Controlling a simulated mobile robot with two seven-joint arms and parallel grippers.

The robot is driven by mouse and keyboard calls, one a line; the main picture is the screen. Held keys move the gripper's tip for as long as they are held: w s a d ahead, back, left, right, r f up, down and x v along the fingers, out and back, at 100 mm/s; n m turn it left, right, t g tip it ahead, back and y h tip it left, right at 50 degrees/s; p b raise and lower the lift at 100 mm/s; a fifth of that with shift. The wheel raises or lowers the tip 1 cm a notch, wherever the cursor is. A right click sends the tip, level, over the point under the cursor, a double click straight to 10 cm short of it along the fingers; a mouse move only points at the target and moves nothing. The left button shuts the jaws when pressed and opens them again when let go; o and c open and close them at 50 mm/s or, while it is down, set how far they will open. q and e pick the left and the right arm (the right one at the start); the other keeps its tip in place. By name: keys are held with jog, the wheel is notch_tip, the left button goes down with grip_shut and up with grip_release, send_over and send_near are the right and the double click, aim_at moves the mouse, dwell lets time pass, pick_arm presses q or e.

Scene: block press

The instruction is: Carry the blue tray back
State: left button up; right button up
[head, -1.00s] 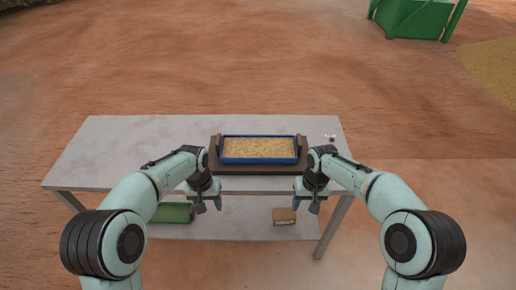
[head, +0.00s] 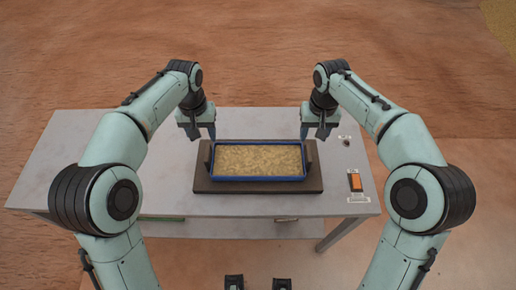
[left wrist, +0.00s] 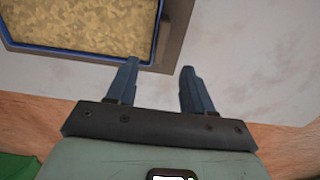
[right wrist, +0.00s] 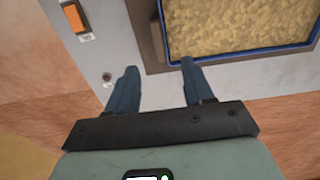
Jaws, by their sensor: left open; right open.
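The blue tray (head: 258,178), filled with tan grainy material, sits level in a dark base (head: 260,187) on the grey table. The tray's blue rim also shows in the left wrist view (left wrist: 75,53) and the right wrist view (right wrist: 240,53). My left gripper (head: 203,133) is open near the tray's far left corner. My right gripper (head: 314,132) is open near its far right corner. Both point down, with nothing between the fingers in the left wrist view (left wrist: 158,68) and right wrist view (right wrist: 157,68). Neither visibly grips the tray.
The grey table (head: 85,160) is clear to the left. An orange switch (head: 355,182) with a white label and a small dark knob (head: 346,142) are on its right part. A lower shelf shows partly beneath the front edge.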

aim_at(210, 158)
pick_arm(q)
jog(key=shift+s, duration=0.3)
pick_arm(e)
jog(key=shift+s, duration=0.3)
pick_arm(q)
notch_tip(210, 158, down, 13)
jog(key=shift+w+f, duration=0.15)
jog(key=shift+f, duration=0.05)
pick_arm(e)
notch_tip(210, 158, down, 13)
jog(key=shift+w+f, duration=0.15)
jog(key=shift+f, duration=0.05)
pick_arm(q)
grip_shut()
pick_arm(e)
grip_shut()
pick_arm(q)
jog(key=shift+r, duration=0.1)
pick_arm(e)
jog(key=shift+r, duration=0.15)
